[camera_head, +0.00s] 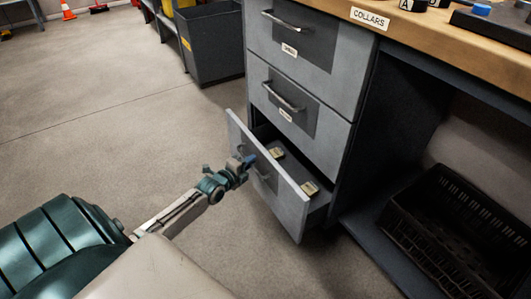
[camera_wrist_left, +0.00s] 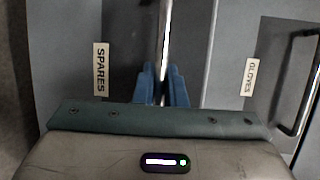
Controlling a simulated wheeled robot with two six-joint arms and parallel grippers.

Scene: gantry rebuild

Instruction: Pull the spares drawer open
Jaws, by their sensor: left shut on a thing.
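The spares drawer (camera_head: 289,207) is the lowest in the grey cabinet and stands partly open. Small pale items lie inside it. Its SPARES label (camera_wrist_left: 101,70) shows in the left wrist view. My left gripper (camera_head: 249,161) is at the drawer's front. In the left wrist view its blue fingers (camera_wrist_left: 162,86) are shut on the metal bar handle (camera_wrist_left: 164,40). In the head view the gripper partly hides this handle. My right gripper is not in view.
Two shut drawers sit above, the middle one with a bar handle (camera_head: 284,98); the GLOVES label (camera_wrist_left: 250,77) shows beside its handle. A black crate (camera_head: 455,225) stands on the shelf at right. A grey bin (camera_head: 212,45) stands behind. Floor in front is clear.

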